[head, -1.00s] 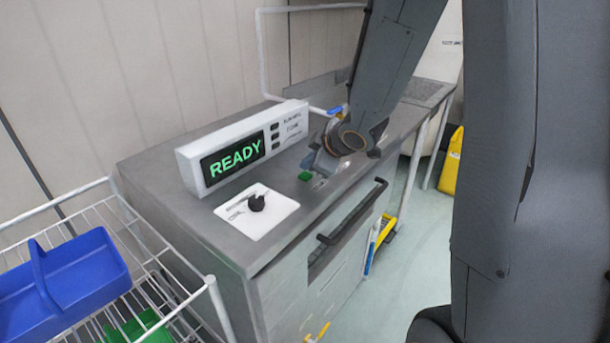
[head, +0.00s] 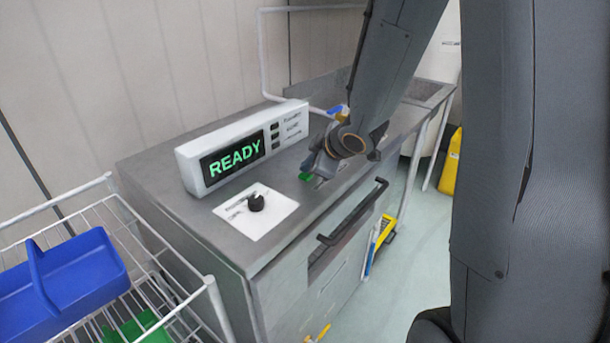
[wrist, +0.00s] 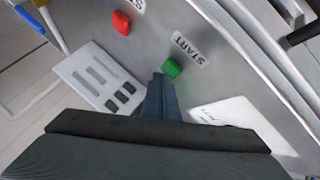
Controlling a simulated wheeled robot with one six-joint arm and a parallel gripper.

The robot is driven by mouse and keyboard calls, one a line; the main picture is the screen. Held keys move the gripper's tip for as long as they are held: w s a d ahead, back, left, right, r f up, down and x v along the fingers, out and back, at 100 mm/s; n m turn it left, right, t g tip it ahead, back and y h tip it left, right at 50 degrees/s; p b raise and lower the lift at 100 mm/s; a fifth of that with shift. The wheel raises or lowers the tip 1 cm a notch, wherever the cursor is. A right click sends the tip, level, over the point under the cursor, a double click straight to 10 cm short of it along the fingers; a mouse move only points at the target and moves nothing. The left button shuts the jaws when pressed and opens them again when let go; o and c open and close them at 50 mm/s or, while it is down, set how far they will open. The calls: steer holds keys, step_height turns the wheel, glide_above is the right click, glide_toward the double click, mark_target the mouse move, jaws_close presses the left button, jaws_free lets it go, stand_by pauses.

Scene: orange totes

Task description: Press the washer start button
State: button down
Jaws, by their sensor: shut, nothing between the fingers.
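The green start button (wrist: 172,69) sits on the grey washer top beside a white label reading START (wrist: 190,50) in the wrist view. In the head view the green button (head: 305,177) shows just left of my gripper's tip. My gripper (wrist: 160,84) is shut and empty, its fingertips right beside the green button in the wrist view. I cannot tell whether they touch it. A red button (wrist: 121,22) with a label sits farther off in the wrist view. The washer display (head: 234,158) reads READY in green.
A white plate with a black knob (head: 257,202) lies on the washer top (head: 150,165). A black handle (head: 352,213) runs along the washer front. A wire rack with a blue bin (head: 60,275) stands at the left. A yellow container (head: 451,162) stands on the floor at right.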

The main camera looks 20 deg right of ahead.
mark_target(309, 177)
steer(key=shift+f+b, duration=0.3)
steer(key=shift+f, duration=0.15)
stand_by(0.3)
steer(key=shift+r, duration=0.15)
steer(key=shift+r+p, duration=0.75)
steer(key=shift+p, duration=0.25)
step_height(309, 177, up, 5)
steer(key=p, duration=0.5)
steer(key=shift+r, duration=0.1)
steer(key=shift+s, duration=0.1)
stand_by(0.4)
steer(key=s+f+m+g+h+b, duration=0.2)
steer(key=s+m+g, duration=0.5)
steer(key=s, duration=1.6)
steer(key=f+m, duration=0.1)
steer(key=m, duration=0.4)
steer(key=shift+s+a+f+m+h, duration=0.3)
steer(key=shift+s+a+f+h, duration=0.05)
steer(key=shift+s+f+h, duration=0.05)
